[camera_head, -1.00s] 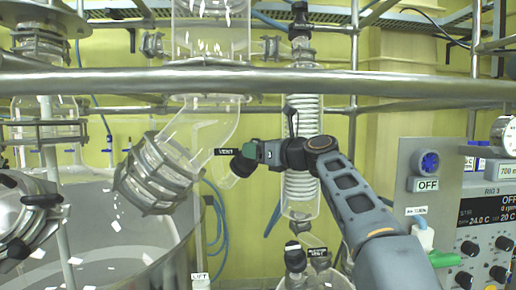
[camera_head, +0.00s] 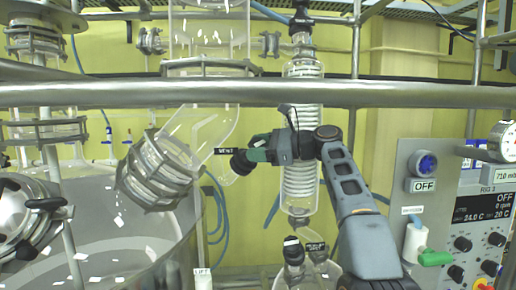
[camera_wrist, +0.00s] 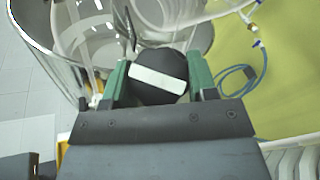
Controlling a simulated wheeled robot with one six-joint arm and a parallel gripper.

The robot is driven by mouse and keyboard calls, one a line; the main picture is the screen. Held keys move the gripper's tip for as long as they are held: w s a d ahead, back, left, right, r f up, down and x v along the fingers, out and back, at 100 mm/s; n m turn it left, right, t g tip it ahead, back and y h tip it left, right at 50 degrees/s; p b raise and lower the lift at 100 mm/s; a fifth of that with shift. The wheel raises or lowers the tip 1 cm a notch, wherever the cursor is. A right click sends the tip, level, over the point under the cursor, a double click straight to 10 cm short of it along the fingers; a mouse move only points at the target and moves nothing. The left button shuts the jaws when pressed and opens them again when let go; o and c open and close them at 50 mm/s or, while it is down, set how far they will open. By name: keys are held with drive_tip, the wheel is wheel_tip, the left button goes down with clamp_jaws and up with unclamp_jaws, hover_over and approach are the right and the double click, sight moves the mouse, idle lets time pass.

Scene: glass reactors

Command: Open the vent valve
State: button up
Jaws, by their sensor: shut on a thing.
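The vent valve's black round knob (camera_head: 240,163) sits on the side of the glass vessel neck, just below the black VENT label (camera_head: 225,151). My gripper (camera_head: 257,151) reaches it from the right and is shut on the knob. In the wrist view, the black knob (camera_wrist: 158,76) with a white bar across its face lies between the green fingers of my gripper (camera_wrist: 159,84). The white bar is slightly tilted, close to crosswise between the fingers. The valve stem behind the knob is hidden.
A metal rail (camera_head: 400,94) runs across above my arm. A coiled glass condenser (camera_head: 300,180) stands behind my gripper. A control panel (camera_head: 425,170) is at the right, and a large glass vessel (camera_head: 110,240) is at the lower left.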

idle(0.6)
drive_tip(key=o, duration=0.9)
drive_tip(key=shift+v, duration=3.8)
